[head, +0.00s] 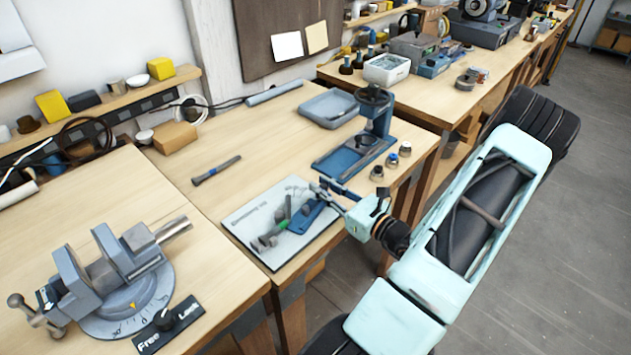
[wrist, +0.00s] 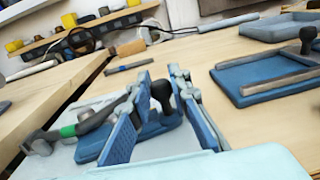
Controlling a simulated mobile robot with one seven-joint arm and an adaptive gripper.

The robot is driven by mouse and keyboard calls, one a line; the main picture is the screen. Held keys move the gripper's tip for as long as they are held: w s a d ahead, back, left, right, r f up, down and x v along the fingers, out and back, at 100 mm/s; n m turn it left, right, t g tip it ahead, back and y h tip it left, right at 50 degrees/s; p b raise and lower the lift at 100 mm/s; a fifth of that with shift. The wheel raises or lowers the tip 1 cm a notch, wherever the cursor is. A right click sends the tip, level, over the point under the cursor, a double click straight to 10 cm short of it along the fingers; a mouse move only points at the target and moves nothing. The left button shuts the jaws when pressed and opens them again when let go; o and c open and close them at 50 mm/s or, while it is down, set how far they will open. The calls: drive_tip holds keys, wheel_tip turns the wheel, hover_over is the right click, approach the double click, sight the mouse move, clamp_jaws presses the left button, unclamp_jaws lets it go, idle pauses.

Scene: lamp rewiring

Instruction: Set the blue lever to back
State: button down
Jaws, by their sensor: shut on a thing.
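The grey board (head: 248,226) lies on the bench with lettering along its far-left edge. On it is a blue base (head: 302,222); in the wrist view the blue base (wrist: 90,149) lies beneath my fingers. A lever with a black knob (wrist: 161,90) stands up above this base, between my fingertips. My gripper (head: 320,190) reaches in from the right, low over the board. In the wrist view my gripper (wrist: 163,84) is shut on the black-knobbed lever, one finger on each side. The fingers hide part of the lever's shaft and base.
A grey lever with a green band (wrist: 67,131) lies close on the left. A vise (head: 110,275) stands front left. Bench around the dark-handled tool (head: 216,171) is clear.

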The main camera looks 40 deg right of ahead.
drive_tip(key=shift+s, duration=1.25)
drive_tip(key=c, duration=1.8)
unclamp_jaws()
drive_tip(key=shift+o, duration=0.2)
drive_tip(key=shift+s, duration=0.1)
drive_tip(key=s+d, duration=0.1)
drive_tip(key=s, duration=1)
drive_tip(key=shift+s+d, duration=0.2)
drive_tip(key=shift+s, duration=0.2)
